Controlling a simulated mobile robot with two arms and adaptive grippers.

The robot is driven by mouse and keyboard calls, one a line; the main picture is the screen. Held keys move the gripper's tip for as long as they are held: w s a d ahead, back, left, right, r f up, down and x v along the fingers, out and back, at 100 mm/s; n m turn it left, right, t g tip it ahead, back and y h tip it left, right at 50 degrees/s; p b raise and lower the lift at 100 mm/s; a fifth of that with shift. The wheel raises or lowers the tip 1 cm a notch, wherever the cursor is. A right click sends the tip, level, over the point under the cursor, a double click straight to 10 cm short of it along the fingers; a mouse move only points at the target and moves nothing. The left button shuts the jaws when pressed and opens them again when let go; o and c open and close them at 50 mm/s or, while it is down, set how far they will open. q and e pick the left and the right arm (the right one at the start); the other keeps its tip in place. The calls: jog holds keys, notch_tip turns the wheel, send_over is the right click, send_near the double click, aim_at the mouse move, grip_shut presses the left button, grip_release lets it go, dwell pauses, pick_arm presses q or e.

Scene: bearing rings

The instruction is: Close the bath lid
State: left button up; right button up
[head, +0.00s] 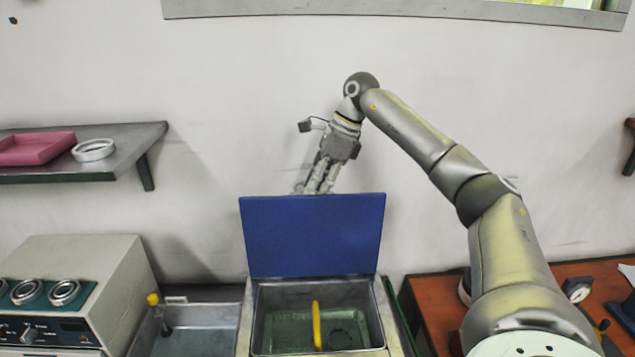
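The bath lid (312,235) is a blue panel standing upright, open, at the back of the bath. The bath (384,318) is a metal-lined tank with its opening uncovered. Inside it are a yellow handle (317,326) and what looks like a basket with a dark ring shape low down. My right gripper (314,190) is above and behind the lid's top edge, pointing down. Its fingertips are partly hidden near that edge, and I cannot tell whether they touch the lid. I see nothing held in it. My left gripper is not in view.
Left of the bath is a sink (190,335) with a yellow-topped tap (154,300), then a machine (85,270) with several rings on top. A wall shelf (130,137) holds a pink tray (36,148) and a ring (93,150). A wooden table (430,300) with gauges stands right.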

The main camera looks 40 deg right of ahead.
jog(key=shift+f, duration=0.15)
grip_shut()
dwell(0.4)
